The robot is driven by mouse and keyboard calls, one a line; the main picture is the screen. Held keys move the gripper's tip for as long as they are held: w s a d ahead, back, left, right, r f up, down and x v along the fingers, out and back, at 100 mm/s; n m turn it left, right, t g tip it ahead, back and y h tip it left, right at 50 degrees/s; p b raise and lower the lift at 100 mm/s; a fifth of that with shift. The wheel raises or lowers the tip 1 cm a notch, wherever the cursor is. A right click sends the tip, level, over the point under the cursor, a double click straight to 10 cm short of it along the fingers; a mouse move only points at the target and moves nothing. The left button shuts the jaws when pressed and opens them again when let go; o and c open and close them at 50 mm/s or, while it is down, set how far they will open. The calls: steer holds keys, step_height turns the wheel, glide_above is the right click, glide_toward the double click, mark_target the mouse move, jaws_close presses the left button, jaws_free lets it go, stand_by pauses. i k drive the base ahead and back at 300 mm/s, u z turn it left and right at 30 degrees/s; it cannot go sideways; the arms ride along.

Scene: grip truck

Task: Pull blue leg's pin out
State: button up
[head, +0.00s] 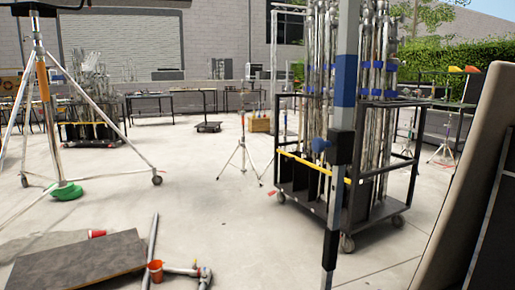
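A grey upright leg with a blue band (345,80) stands close in the foreground, right of centre, and runs out of the top of the picture. A black collar (339,147) sits around it below the band, with a blue knob-like piece (320,144) sticking out to the left. A black lower section (330,250) continues towards the floor. I cannot make out a separate pin, or tell whether the blue piece is its head. My gripper is not in view.
A wheeled cart (408,170) of metal stands is behind the leg. A padded panel (470,190) blocks the right edge.

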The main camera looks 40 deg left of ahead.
mark_target(318, 145)
steer(key=u, duration=1.3)
